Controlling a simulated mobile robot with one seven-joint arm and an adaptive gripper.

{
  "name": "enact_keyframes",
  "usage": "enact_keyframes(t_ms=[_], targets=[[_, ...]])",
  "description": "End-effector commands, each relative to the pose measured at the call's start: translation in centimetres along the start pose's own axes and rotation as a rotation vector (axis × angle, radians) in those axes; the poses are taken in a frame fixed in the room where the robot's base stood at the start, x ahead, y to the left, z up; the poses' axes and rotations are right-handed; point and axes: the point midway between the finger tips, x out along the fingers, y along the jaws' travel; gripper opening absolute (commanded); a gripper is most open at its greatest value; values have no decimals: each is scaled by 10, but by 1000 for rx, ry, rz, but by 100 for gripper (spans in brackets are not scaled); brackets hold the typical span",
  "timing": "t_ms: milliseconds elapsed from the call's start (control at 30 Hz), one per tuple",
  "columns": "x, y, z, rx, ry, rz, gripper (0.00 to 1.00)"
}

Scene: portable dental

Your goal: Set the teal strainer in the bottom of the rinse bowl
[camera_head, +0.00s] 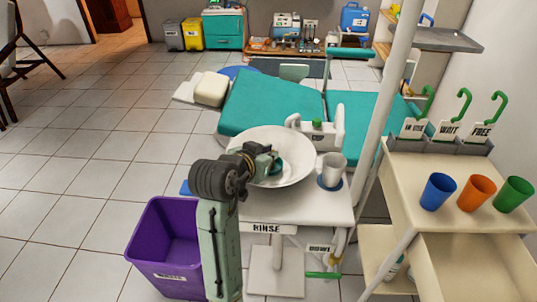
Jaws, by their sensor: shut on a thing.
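The white rinse bowl (299,157) sits on the white rinse stand, in the middle of the view. My gripper (271,163) is over the left half of the bowl, reaching in from the left. It is shut on the teal strainer (277,169), a small dark teal shape at the fingertips within the outline of the bowl. My gripper hides part of the strainer. I cannot tell whether the strainer touches the bowl bottom.
A grey-white cup (332,167) stands on a blue coaster (329,184) right of the bowl. A white fixture (322,132) rises behind it. A purple bin (160,250) is at the lower left. A white pole (382,100) and a cart with coloured cups (476,191) stand right.

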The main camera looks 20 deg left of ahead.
Motion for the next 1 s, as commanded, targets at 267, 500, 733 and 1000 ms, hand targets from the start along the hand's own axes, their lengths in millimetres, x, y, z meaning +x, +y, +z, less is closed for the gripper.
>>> enact_keyframes(t_ms=[267, 500, 733, 1000], targets=[[2, 0, 3, 0, 0, 1, 18], [1, 0, 2, 0, 0, 1, 28], [0, 0, 0, 0, 0, 0, 28], [-37, -1, -1, 1, 3, -3, 28]])
